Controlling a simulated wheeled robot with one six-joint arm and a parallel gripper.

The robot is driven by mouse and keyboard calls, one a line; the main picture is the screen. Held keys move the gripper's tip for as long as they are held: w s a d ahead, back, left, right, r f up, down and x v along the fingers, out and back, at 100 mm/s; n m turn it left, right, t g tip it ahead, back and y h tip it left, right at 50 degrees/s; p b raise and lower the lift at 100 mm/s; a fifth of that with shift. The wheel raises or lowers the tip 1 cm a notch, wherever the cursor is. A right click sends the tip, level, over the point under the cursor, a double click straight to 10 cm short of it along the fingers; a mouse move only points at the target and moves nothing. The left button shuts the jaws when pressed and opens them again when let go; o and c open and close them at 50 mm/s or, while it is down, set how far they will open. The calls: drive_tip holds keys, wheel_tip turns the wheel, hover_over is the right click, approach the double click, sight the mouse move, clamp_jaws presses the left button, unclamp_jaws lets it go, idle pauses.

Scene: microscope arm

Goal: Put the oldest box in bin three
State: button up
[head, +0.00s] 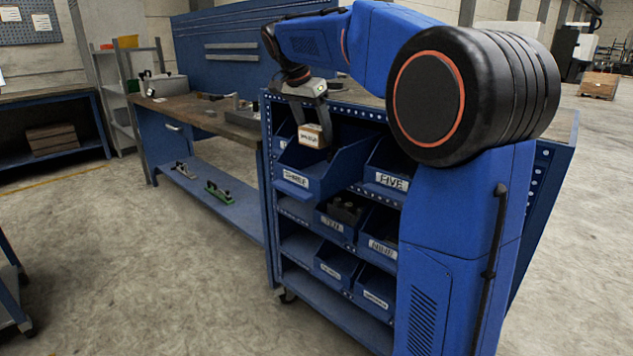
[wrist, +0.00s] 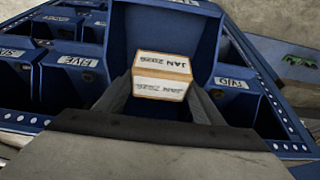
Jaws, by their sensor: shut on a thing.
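My gripper (head: 318,130) is shut on a small cardboard-coloured box (head: 312,137) with white labels. In the wrist view the box (wrist: 160,76) sits between the fingers, and its upside-down label reads JAN 2026. The blue bin three (head: 306,187) protrudes from the rack, its front label reading THREE. The box is over the open top of this bin, near its back; its exact height above the floor of the bin is hard to tell. In the wrist view the inside of the bin (wrist: 165,32) lies beyond the box.
Bin five (head: 383,190) is just right of bin three. A bin labelled TWO (wrist: 232,85) is on its other side. Lower bins include TEN (head: 337,222), which holds dark objects. A workbench (head: 205,117) stands left of the rack.

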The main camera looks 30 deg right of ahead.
sight(303, 131)
drive_tip(key=shift+s+f, duration=0.15)
drive_tip(key=shift+f, duration=5.25)
drive_tip(key=shift+f, duration=0.1)
drive_tip(key=o, duration=1.3)
drive_tip(key=shift+o, duration=0.2)
drive_tip(key=v, duration=1.2)
drive_tip(key=s+a+f+n+t+y, duration=0.1)
drive_tip(key=s+f+n, duration=0.3)
drive_tip(key=s+f, duration=0.3)
drive_tip(key=s+a+f+n+t+y, duration=0.1)
drive_tip(key=s+f+n, duration=0.4)
drive_tip(key=s, duration=1.1)
drive_tip(key=s+a+f+n+t+y, duration=0.1)
drive_tip(key=s+f+n, duration=0.4)
drive_tip(key=s+f, duration=0.6)
drive_tip(key=s+a+y, duration=0.1)
drive_tip(key=a, duration=0.1)
drive_tip(key=shift+a+f, duration=0.2)
drive_tip(key=shift+a, duration=0.05)
